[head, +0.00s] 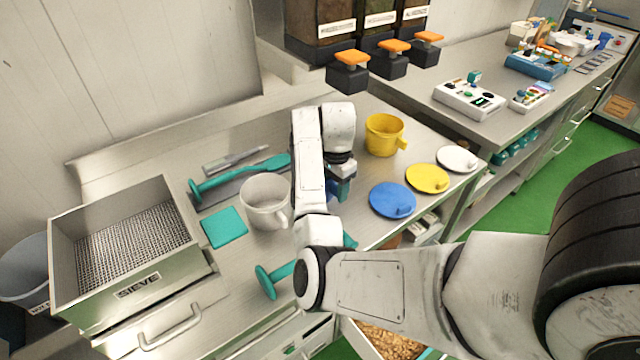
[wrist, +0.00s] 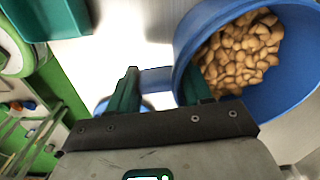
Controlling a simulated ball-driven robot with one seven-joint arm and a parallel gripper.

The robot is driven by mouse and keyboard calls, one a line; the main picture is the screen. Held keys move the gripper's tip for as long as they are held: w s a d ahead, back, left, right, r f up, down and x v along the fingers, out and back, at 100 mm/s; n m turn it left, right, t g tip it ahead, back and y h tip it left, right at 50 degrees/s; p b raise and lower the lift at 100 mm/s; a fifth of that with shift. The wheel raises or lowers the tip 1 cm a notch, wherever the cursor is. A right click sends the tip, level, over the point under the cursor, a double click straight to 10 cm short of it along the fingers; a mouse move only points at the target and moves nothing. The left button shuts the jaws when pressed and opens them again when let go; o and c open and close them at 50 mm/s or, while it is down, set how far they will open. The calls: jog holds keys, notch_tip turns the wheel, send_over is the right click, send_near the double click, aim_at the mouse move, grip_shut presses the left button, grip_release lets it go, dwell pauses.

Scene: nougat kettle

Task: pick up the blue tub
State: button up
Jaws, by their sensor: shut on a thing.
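The blue tub (wrist: 187,45) holds light brown nuts (wrist: 245,50) and fills the right of the wrist view. Its blue handle (wrist: 156,78) sticks out to the left, between the two green fingers of my gripper (wrist: 160,92). My gripper is shut on this handle; the right finger lies close to the tub wall. In the head view my arm hides most of the gripper (head: 341,185) and the tub. Whether the tub touches the counter is not clear.
A white tub (head: 265,202) stands left of my arm and a yellow tub (head: 384,135) behind to the right. Blue (head: 390,201), yellow (head: 428,179) and white lids (head: 458,159) lie right. A sieve (head: 130,245) stands at the left; teal tools (head: 240,175) lie nearby.

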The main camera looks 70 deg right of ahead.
jog(key=shift+r, duration=0.1)
jog(key=shift+r, duration=0.4)
notch_tip(320, 180, up, 2)
jog(key=shift+r+b, duration=0.25)
jog(key=shift+b, duration=0.25)
jog(key=s+d+r+p, duration=0.2)
jog(key=s+r+p, duration=0.4)
jog(key=s+r, duration=0.7)
jog(key=shift+s+d+r+p, duration=0.35)
jog(key=shift+d+r+p, duration=0.05)
jog(key=shift+r, duration=0.4)
